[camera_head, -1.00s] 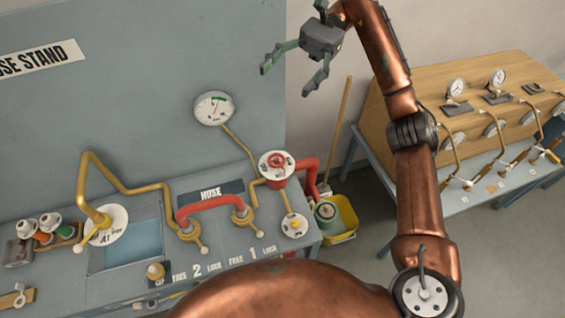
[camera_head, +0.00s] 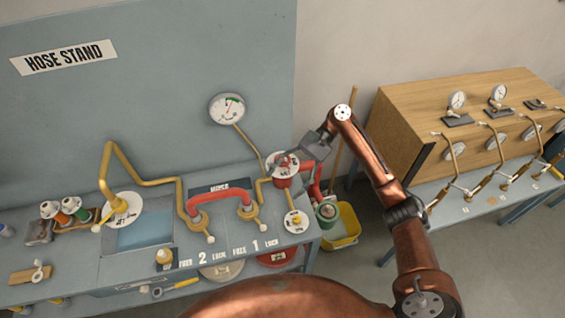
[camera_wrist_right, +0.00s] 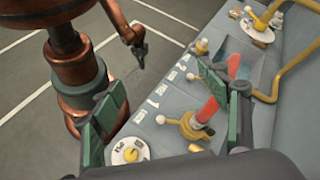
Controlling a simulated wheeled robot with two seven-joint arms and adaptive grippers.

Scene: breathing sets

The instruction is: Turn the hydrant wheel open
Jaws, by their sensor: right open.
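The hydrant (camera_head: 283,182) is a red post with a round white-labelled red top, the wheel, at the right end of the bench in the head view. My right gripper (camera_head: 293,160) is over this top, coming in from the upper right, and its fingers partly cover it. I cannot tell whether they touch it. In the right wrist view the right gripper's green-padded fingers (camera_wrist_right: 160,82) are spread apart, and the wheel is not clearly visible there. My left gripper (camera_wrist_right: 139,50) shows small near the top of the right wrist view, too small to read its jaws.
A red hose (camera_head: 218,193) joins two brass fittings left of the hydrant. A gauge (camera_head: 227,108) stands behind, and a white disc with a yellow knob (camera_head: 296,222) is in front. A yellow bucket (camera_head: 345,226) is on the floor. A wooden gauge stand (camera_head: 415,110) is at right.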

